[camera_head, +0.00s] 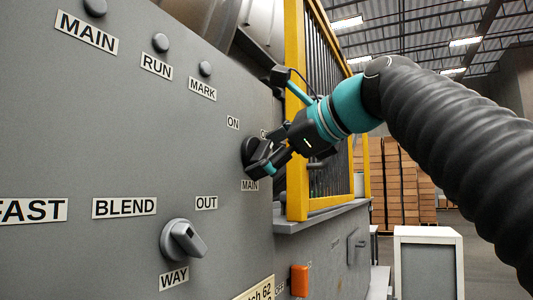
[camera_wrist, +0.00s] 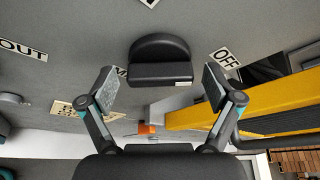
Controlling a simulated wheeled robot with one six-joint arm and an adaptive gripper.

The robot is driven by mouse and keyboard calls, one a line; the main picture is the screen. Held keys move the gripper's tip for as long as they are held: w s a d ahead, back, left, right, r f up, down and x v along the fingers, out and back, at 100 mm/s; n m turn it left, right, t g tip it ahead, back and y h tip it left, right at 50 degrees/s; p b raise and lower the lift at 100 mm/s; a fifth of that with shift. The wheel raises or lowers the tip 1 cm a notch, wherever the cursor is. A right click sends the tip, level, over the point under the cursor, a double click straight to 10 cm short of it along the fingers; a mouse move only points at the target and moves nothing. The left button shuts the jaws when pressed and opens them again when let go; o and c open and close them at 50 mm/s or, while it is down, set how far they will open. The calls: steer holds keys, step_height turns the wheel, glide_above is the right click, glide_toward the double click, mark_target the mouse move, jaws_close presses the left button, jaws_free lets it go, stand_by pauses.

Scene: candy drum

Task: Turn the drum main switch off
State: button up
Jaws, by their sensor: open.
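The drum main switch is a black round knob (camera_head: 248,149) with a raised bar grip, on the grey panel. ON is above it, a partly hidden OFF label is to its upper right, and MAIN is below. In the wrist view the knob (camera_wrist: 160,50) sits ahead, its bar lying across the picture between my fingertips. The OFF label (camera_wrist: 225,59) is to its right. My gripper (camera_head: 272,163) is open at the knob, with one finger on each side of the bar (camera_wrist: 159,84). Gaps show between fingers and bar. I cannot tell which label the switch points to.
A grey WAY selector (camera_head: 183,240) is lower on the panel, with BLEND and OUT labels above it. MAIN, RUN and MARK buttons (camera_head: 160,42) are at upper left. A yellow guard frame (camera_head: 296,110) stands close right of the switch. An orange part (camera_head: 299,280) sits below.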

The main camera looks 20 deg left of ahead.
steer(key=v, duration=1.2)
stand_by(0.5)
